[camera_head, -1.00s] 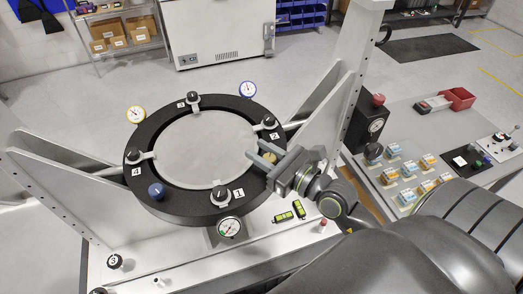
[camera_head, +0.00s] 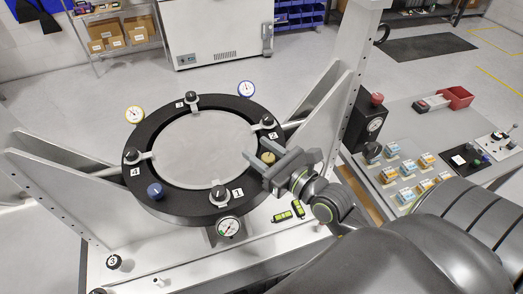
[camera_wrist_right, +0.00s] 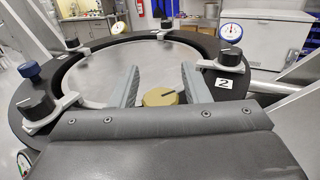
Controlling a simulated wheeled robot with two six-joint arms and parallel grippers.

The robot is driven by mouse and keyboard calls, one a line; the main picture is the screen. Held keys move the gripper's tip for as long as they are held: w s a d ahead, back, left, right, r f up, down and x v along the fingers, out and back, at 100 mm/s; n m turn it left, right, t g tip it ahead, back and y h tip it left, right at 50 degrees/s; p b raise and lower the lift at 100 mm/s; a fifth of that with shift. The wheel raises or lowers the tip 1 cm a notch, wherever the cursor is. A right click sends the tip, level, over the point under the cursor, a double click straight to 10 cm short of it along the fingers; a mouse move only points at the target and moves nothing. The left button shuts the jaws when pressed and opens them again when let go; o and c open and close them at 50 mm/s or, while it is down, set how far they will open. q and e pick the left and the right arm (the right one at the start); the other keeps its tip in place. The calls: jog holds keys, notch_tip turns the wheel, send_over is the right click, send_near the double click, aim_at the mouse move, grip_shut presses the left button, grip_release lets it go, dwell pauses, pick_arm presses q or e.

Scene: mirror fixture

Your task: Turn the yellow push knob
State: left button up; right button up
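The yellow push knob (camera_head: 268,157) sits on the right side of the black ring (camera_head: 160,205), near label 2. In the right wrist view the knob (camera_wrist_right: 160,97) is a dull yellow disc with a dark line across its top. My right gripper (camera_head: 262,149) is open, with one finger on each side of the knob. In the right wrist view a gap shows between the knob and each finger of the gripper (camera_wrist_right: 160,78); I cannot tell whether they touch lower down. My left gripper is not in view.
Black clamp knobs stand around the ring, one (camera_head: 268,121) close beyond my right gripper. A blue knob (camera_head: 156,190) and several dial gauges (camera_head: 229,227) sit on or beside the ring. Green-yellow levels (camera_head: 281,216) lie near the front. A control bench (camera_head: 425,115) is at right.

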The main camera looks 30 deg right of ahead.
jog(key=shift+o, duration=0.5)
jog(key=shift+s, duration=0.1)
jog(key=shift+s+d, duration=0.1)
jog(key=shift+s, duration=0.15)
jog(key=b+v, duration=0.1)
jog(key=v, duration=1.5)
jog(key=shift+s, duration=0.35)
